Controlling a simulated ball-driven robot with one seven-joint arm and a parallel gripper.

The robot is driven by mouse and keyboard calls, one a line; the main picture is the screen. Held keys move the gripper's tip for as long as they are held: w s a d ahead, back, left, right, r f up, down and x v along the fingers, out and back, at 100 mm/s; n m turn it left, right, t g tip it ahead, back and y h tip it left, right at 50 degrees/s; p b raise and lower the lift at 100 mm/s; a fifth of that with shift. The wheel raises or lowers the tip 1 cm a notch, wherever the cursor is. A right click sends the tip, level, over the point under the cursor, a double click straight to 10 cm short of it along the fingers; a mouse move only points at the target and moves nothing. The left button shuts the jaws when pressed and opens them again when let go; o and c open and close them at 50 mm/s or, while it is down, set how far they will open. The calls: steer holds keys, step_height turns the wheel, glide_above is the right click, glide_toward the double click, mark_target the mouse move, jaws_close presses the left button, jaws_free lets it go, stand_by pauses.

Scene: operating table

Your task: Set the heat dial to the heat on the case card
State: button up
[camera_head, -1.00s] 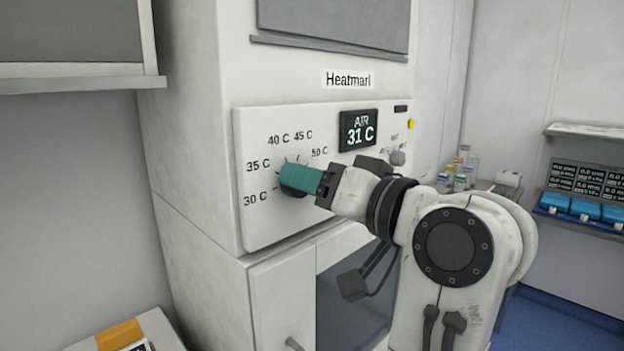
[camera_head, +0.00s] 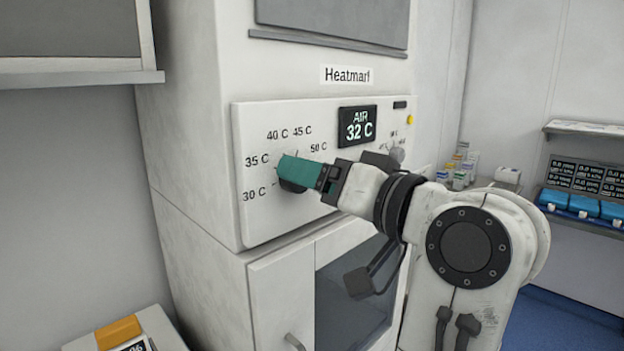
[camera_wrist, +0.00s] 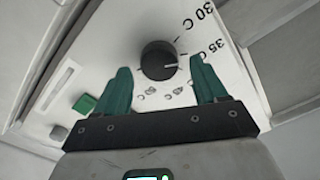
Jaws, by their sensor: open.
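The black heat dial (camera_wrist: 158,60) sits on the white panel of the cabinet labelled Heatmart, ringed by marks from 30 C to 50 C. In the head view the dial (camera_head: 291,186) is partly hidden by my gripper (camera_head: 284,167). My gripper (camera_wrist: 160,66) is open, its two green fingers on either side of the dial with gaps visible. The display (camera_head: 357,126) reads AIR 32 C. A partly cut-off card (camera_head: 134,345) lies at the lower left; I cannot read its heat.
A smaller knob (camera_head: 397,154) and a yellow button (camera_head: 409,119) are on the panel's right side. A cabinet door with a dark window (camera_head: 350,300) is below. Small bottles (camera_head: 461,170) and blue bins (camera_head: 585,205) stand at the right.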

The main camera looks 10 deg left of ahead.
steer(key=b+v, duration=0.1)
steer(key=v, duration=0.9)
steer(key=shift+b, duration=0.35)
steer(key=shift+f, duration=0.1)
steer(key=s+d+f+m+g+h, duration=0.1)
steer(key=d+f+h, duration=0.3)
steer(key=f, duration=0.7)
steer(key=s+d+f+m+g+h, duration=0.15)
steer(key=d+f, duration=0.35)
steer(key=f, duration=0.7)
steer(key=d+f+m+g+h, duration=0.1)
steer(key=d+f+h, duration=0.35)
steer(key=f, duration=0.65)
steer(key=s+d+f+g+h, duration=0.2)
steer(key=s+d+f, duration=0.3)
steer(key=s+f, duration=0.6)
steer(key=s+d+f+m+g+h, duration=0.1)
steer(key=s+d+f+g, duration=0.3)
steer(key=s+f, duration=0.6)
steer(key=s+d+h, duration=0.1)
steer(key=s+d, duration=0.1)
steer(key=s, duration=0.3)
steer(key=shift+f, duration=0.4)
